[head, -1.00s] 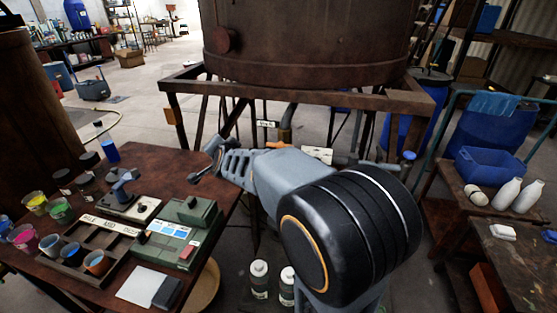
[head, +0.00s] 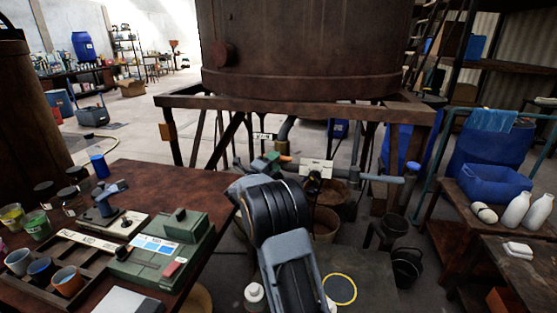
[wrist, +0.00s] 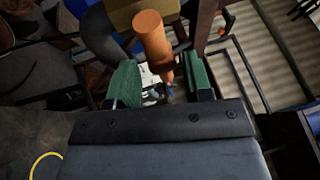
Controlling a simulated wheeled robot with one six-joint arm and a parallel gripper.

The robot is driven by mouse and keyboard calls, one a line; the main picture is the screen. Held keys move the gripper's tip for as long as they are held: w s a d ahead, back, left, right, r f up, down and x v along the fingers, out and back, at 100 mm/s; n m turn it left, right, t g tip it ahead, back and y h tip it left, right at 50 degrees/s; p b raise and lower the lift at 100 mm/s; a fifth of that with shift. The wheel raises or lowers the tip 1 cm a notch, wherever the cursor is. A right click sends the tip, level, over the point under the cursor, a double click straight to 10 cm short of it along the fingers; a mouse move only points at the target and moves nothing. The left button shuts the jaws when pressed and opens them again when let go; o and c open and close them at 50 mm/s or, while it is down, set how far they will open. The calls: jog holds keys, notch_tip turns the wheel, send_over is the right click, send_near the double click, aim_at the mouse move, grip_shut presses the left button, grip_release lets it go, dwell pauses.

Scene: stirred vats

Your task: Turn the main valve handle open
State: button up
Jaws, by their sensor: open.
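The valve handle is orange and rod-shaped; in the wrist view the handle (wrist: 154,42) runs between and past my fingers. My gripper (wrist: 160,68) is open, with one green pad on each side of the handle and a visible gap. In the head view my gripper (head: 266,163) is under the vat, with the handle's orange end (head: 285,158) just right of it. The pipe (head: 283,134) comes down above it, beside a small label (head: 262,136). My arm hides part of the valve, and I cannot tell whether a pad touches the handle.
The rusty vat (head: 305,50) stands on a metal frame (head: 300,107). A second pipe with a blue knob (head: 412,166) and a white label (head: 316,168) is to the right. The table (head: 165,178) with a green box (head: 160,250) and cups is close on the left. Buckets stand below.

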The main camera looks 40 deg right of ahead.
jog(key=shift+x, duration=1.35)
grip_shut()
